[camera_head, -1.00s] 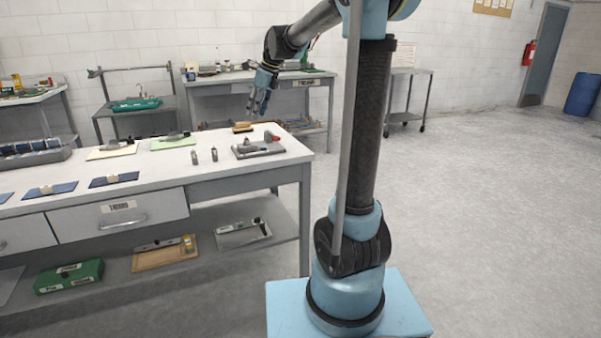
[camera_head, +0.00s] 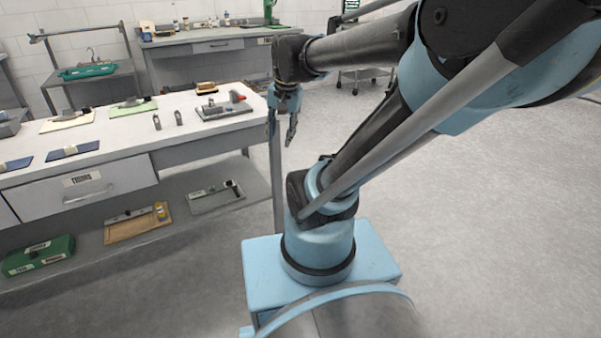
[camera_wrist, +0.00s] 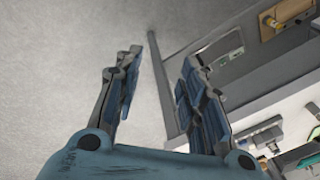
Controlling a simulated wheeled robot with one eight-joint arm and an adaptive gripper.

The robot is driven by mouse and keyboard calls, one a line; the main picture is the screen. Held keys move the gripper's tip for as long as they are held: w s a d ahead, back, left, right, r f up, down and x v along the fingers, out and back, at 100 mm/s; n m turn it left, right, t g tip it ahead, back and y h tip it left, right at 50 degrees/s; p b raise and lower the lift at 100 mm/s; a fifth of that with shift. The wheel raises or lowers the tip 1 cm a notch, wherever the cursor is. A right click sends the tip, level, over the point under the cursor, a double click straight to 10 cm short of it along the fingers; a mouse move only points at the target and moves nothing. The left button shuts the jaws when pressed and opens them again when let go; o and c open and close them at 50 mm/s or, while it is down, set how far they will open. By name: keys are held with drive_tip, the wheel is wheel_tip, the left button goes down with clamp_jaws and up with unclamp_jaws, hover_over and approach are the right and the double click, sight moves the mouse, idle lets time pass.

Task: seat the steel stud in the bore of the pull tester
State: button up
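Two small upright grey pieces stand on the white workbench: one at left (camera_head: 157,122) and one at right (camera_head: 179,118). They look like studs, but are too small to tell which is the steel one. A grey device with a red part (camera_head: 224,107), likely the pull tester, sits near the bench's right end. Its bore cannot be made out. My gripper (camera_head: 281,132) hangs pointing down just off the bench's right end, apart from these things. In the wrist view its fingers (camera_wrist: 163,58) are spread and empty, over the floor beside the bench.
The white bench (camera_head: 110,138) also holds pads and a brown brush-like item (camera_head: 206,87). Its lower shelf carries a green box (camera_head: 38,256) and trays. A back bench (camera_head: 215,45) stands against the wall. Open floor (camera_head: 480,200) lies to the right.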

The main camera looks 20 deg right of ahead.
drive_tip(key=s+d+f+n+h, duration=0.1)
drive_tip(key=s+d+f+n, duration=0.3)
drive_tip(key=s+f, duration=0.5)
drive_tip(key=shift+n, duration=1.2)
drive_tip(key=shift+w+f, duration=0.25)
drive_tip(key=shift+w, duration=0.2)
drive_tip(key=shift+c, duration=0.2)
